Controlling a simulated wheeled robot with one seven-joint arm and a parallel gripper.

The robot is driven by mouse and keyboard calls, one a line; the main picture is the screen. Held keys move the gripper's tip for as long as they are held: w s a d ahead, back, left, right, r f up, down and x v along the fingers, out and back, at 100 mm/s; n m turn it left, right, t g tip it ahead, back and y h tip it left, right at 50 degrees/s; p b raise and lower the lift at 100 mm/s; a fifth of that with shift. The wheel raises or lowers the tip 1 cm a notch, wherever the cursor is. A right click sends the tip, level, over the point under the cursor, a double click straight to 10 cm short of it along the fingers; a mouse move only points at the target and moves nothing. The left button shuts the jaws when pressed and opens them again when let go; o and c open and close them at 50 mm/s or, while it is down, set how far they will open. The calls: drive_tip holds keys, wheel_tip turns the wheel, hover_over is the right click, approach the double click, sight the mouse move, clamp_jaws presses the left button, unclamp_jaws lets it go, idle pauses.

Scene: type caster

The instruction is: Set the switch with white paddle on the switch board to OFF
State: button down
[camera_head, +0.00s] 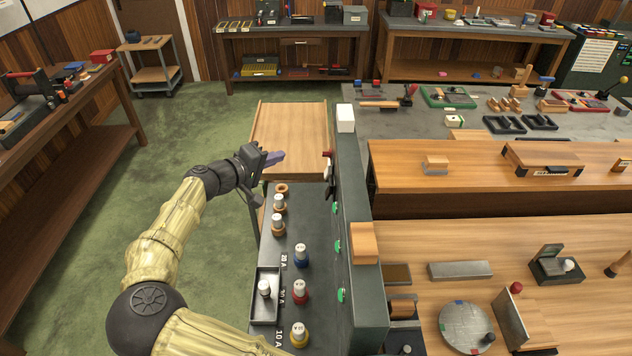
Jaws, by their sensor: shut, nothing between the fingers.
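The switch board (357,215) is a dark upright panel seen almost edge-on in the middle of the view. Near its far end a small red part (327,154) and a small pale, whitish part (329,168) stick out from its left face. The pale part may be the white paddle; its position cannot be read at this angle. My gripper (277,157), with purple fingers, is shut and empty. It is left of the board's far end, pointing right towards these parts, with a visible gap between.
Below the gripper, a dark shelf carries several fuses, such as a blue one (300,256) and a red one (300,292). A wooden top (290,130) lies behind the gripper. Several green parts (338,246) sit on the board's left face. Cluttered benches (480,235) fill the right.

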sight(328, 169)
wheel_tip(328, 169, down, 9)
drive_tip(key=b, duration=0.6)
drive_tip(key=shift+w+r+b, duration=0.2)
drive_tip(key=shift+w+b, duration=0.1)
drive_tip(key=shift+b, duration=0.1)
drive_tip(key=s+d+p+x, duration=0.2)
drive_tip(key=p+x, duration=0.4)
drive_tip(key=x, duration=0.6)
drive_tip(key=shift+w+d+f, duration=0.2)
drive_tip(key=shift+w+f, duration=0.1)
drive_tip(key=shift+f, duration=0.2)
